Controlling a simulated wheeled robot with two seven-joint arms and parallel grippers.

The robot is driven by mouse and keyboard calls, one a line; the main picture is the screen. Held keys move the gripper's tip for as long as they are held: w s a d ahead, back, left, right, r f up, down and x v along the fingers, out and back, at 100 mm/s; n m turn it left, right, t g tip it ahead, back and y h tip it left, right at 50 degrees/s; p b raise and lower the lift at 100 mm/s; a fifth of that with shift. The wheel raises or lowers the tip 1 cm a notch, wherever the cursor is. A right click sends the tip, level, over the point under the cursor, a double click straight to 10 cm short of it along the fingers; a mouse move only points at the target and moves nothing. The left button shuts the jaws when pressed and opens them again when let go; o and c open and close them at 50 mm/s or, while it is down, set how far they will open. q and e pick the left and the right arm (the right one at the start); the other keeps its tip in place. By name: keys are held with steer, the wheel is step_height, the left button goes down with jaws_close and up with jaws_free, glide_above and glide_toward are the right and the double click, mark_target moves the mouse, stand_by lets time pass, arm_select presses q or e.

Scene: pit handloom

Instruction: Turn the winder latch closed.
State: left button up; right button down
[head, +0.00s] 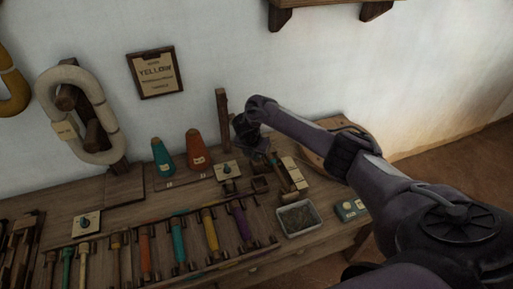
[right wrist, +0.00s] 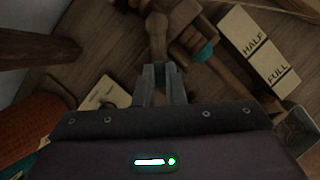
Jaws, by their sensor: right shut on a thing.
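The wooden winder (head: 279,166) stands on the bench, partly hidden behind my right gripper and arm in the head view. In the right wrist view its wooden frame (right wrist: 188,40) carries a bobbin with teal thread (right wrist: 205,52). A short wooden lever (right wrist: 157,35), which looks like the winder latch, runs away from my fingertips. My right gripper (right wrist: 159,72) is shut on this lever, with its fingers close together. In the head view, the right gripper (head: 262,157) points down at the winder. How far the latch is turned cannot be told. My left gripper is not in view.
A HALF/FULL board (right wrist: 258,45) stands right beside the winder. A grey tray (head: 299,218) and a green box (head: 350,209) are at the bench's right end. Orange (head: 197,150) and teal (head: 161,157) cones stand behind left. Several coloured bobbins (head: 210,230) lie in a rack in front.

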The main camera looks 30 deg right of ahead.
steer(key=m+g, duration=0.1)
steer(key=m, duration=0.1)
steer(key=shift+w+a+r+m+h+p, duration=0.1)
steer(key=shift+m+h+p, duration=0.2)
steer(key=shift+m+p, duration=0.1)
steer(key=shift+m+g, duration=0.3)
steer(key=shift+m, duration=0.6)
steer(key=shift+w+f+m+g+b, duration=0.15)
steer(key=shift+m+g+b, duration=0.45)
steer(key=shift+m, duration=0.6)
steer(key=shift+m+g+b, duration=0.3)
steer(key=shift+m+b, duration=0.45)
steer(key=shift+m, duration=0.35)
steer(key=c, duration=1.5)
jaws_free()
